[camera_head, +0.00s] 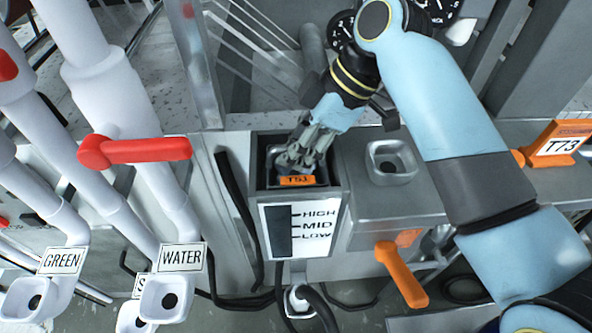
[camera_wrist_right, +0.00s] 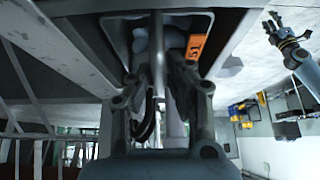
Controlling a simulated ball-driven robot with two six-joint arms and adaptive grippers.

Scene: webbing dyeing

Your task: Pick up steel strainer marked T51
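The steel strainer's orange tag (camera_head: 297,180), reading T51, shows inside the grey box with the level scale in the head view. My right gripper (camera_head: 308,150) reaches down into this box from above, just behind the tag, and hides most of the strainer. In the right wrist view a thin upright steel rod (camera_wrist_right: 158,55), apparently the strainer's handle, stands between the fingers of my right gripper (camera_wrist_right: 158,88). The fingers look apart, with gaps beside the rod. The orange tag (camera_wrist_right: 196,47) is right of it. My left gripper (camera_wrist_right: 273,24) is far off, empty, fingers spread.
The box's level panel (camera_head: 301,228) reads HIGH, MID, LOW. A grey block with a square funnel (camera_head: 389,161) adjoins on the right, with an orange handle (camera_head: 402,275) below. White pipes and a red lever (camera_head: 135,151) stand left. An orange T73 tag (camera_head: 559,144) is far right.

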